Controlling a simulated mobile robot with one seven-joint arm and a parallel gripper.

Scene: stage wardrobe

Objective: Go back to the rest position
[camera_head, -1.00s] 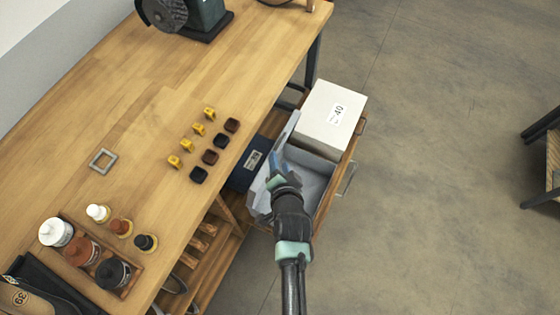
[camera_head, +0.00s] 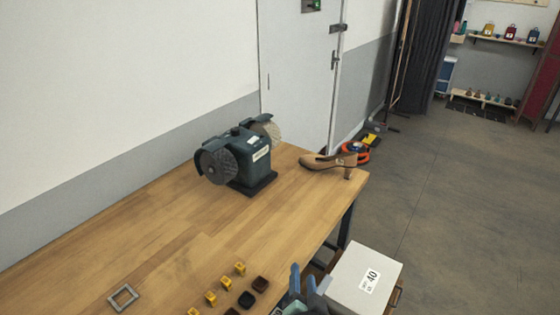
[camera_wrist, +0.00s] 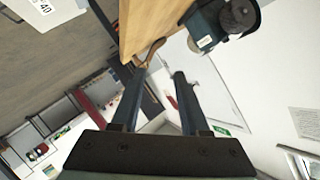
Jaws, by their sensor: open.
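My gripper (camera_head: 303,284) is at the bottom edge of the head view, beside the white box (camera_head: 363,279) labelled 40. Its two bluish fingers point upward and stand apart, with nothing held between them. The rest of the arm is cut off by the frame. In the wrist view the fingers of my gripper (camera_wrist: 164,76) are parted and empty. The wrist view is strongly tilted and looks across the room, with the workbench edge (camera_wrist: 146,30) at the top.
The wooden workbench (camera_head: 180,235) fills the lower left, close to my gripper. On it are a grinder (camera_head: 240,158), a tan heeled shoe (camera_head: 328,162), a grey square frame (camera_head: 122,297) and several small yellow and dark pieces. The floor (camera_head: 450,220) at the right is open.

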